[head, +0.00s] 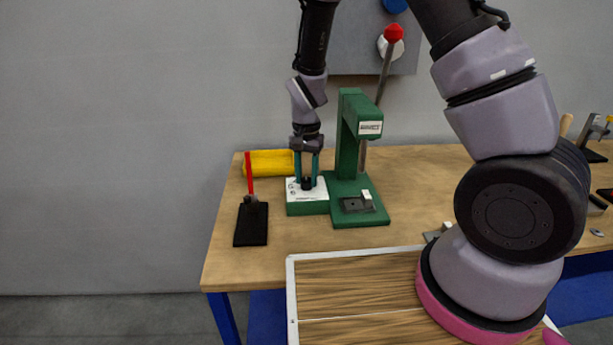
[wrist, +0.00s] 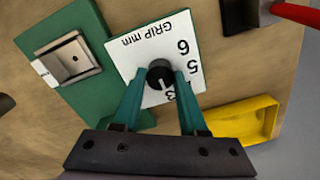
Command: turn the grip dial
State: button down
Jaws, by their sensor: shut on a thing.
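The grip dial (wrist: 159,77) is a round black knob with a pale pointer line, on a white plate (wrist: 193,54) marked "GRIP mm" with numbers 6, 5 and 3 readable. In the wrist view the pointer is directed toward the lower numbers, near the 3. The plate sits on a green block (head: 307,208) beside the green press (head: 349,130) in the head view. My gripper (wrist: 160,90), with teal fingers, points down over the plate and is shut on the dial, one finger on each side. In the head view the fingers partly hide the dial (head: 307,183).
A yellow bin (head: 268,161) lies behind the plate. A black base with a red handle (head: 249,172) stands to the left. The press has a lever with a red knob (head: 393,33) at its right. A wooden-slatted tray (head: 345,290) is in front; bare tabletop (head: 425,180) lies to the right.

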jog(key=n, duration=0.4)
jog(key=shift+n, duration=1.6)
jog(key=shift+c, duration=2.2)
grip_release()
jog(key=shift+r, duration=0.1)
